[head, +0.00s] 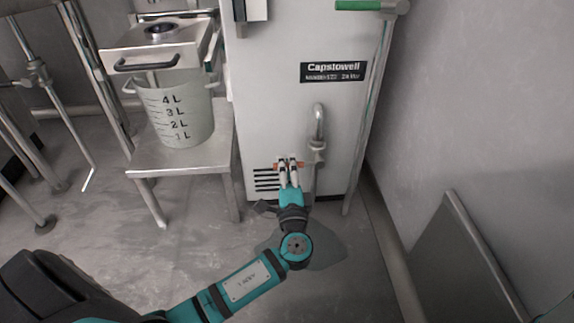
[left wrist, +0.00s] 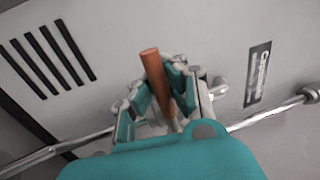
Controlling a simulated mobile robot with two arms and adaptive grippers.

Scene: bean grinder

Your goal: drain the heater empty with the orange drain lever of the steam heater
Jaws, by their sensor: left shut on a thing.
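The steam heater (head: 285,90) is a tall pale cabinet with a black Capstowell label, which also shows in the left wrist view (left wrist: 258,72). My left gripper (head: 289,168) is at the cabinet's lower front, beside the vent slots. In the left wrist view its fingers (left wrist: 162,95) are shut around the orange drain lever (left wrist: 151,62), whose free end sticks out past them. In the head view only a bit of the lever (head: 277,166) shows beside the fingers. The lever's base is hidden by the gripper. My right gripper is not in view.
A curved metal pipe (head: 319,125) stands right of my left gripper. A graduated bucket (head: 182,115) sits on a metal stand (head: 150,160) at the left, below a steel unit (head: 160,50). A dark patch (head: 325,250) lies on the floor. A grey panel (head: 465,260) leans at the right.

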